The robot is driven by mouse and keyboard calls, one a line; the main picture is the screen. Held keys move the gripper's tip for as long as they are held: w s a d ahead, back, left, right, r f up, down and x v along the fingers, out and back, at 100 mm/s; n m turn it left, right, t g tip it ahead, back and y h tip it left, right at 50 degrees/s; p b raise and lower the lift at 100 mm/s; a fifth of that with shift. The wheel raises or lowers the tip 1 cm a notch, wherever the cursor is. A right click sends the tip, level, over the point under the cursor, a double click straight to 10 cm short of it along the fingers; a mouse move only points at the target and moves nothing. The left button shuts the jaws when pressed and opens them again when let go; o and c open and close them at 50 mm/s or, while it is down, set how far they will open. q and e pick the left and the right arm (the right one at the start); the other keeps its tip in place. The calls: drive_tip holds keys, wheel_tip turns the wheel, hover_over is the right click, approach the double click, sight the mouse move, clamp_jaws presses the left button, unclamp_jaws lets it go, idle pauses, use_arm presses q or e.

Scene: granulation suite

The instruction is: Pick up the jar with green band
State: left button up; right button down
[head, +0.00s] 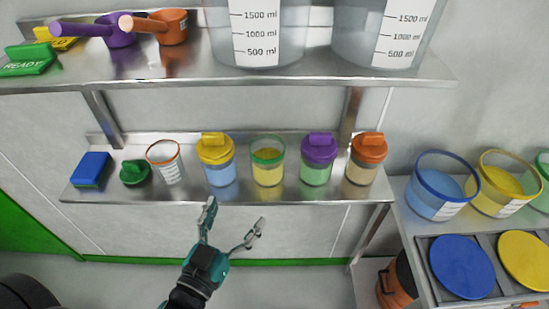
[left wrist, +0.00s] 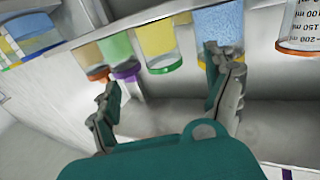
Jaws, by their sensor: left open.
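The jar with the green band (head: 268,174) stands upright and lidless on the lower wall shelf, with yellow contents and a green rim. It also shows in the left wrist view (left wrist: 156,38), upside down, beyond the space between my fingers. My left gripper (head: 235,214) is open and empty, in front of the shelf edge, a little left of this jar and apart from it. In the left wrist view its two fingers (left wrist: 163,78) are spread wide. My right gripper is not in view.
The yellow-lidded jar (head: 220,171) stands left of it and the purple-lidded jar (head: 316,172) close right. An orange-lidded jar (head: 360,172), orange-rimmed cup (head: 171,172), green lid (head: 134,173) and blue block (head: 92,170) share the shelf. An upper shelf (head: 150,72) hangs above.

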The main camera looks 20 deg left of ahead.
sight(261, 175)
use_arm(q)
drive_tip(key=w, duration=0.3)
drive_tip(key=w+p, duration=0.1)
drive_tip(key=w, duration=0.2)
drive_tip(key=w+d+p, duration=0.1)
drive_tip(key=w, duration=0.2)
drive_tip(key=shift+w, duration=0.55)
drive_tip(key=shift+w+d+p, duration=0.1)
drive_tip(key=shift+w+p, duration=0.2)
drive_tip(key=shift+p, duration=0.05)
drive_tip(key=w, duration=0.1)
drive_tip(key=w+p, duration=0.1)
drive_tip(key=w, duration=0.2)
drive_tip(key=shift+w+d+f, duration=0.3)
drive_tip(key=shift+w+d, duration=0.05)
drive_tip(key=shift+d, duration=0.05)
drive_tip(key=shift+s, duration=0.1)
drive_tip(key=c, duration=1.3)
drive_tip(key=shift+c, duration=0.9)
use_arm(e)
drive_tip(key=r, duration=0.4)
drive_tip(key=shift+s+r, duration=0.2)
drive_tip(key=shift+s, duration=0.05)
use_arm(q)
drive_tip(key=shift+r, duration=0.1)
